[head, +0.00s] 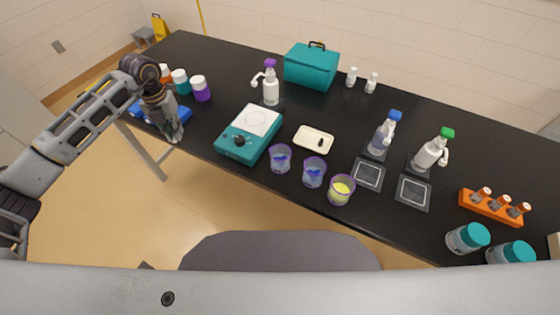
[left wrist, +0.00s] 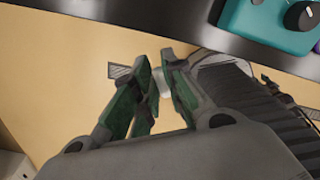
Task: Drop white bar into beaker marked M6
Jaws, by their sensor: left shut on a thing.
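My left gripper (head: 175,136) is in front of the table's front left edge, over the floor. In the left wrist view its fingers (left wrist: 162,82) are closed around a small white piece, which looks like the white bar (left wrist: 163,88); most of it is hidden. Three beakers with purple rims stand near the table's front edge: two with blue contents, a left one (head: 280,160) and a middle one (head: 314,174), and a right one with yellow contents (head: 341,191). I cannot read any M6 mark. My right gripper is not in view.
A teal stirrer hotplate (head: 233,149) stands between my left gripper and the beakers. A cream tray (head: 306,137) holding a small dark bar (head: 320,142) lies behind the beakers. Spray bottles (head: 271,92) and a teal case (head: 311,70) stand further back.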

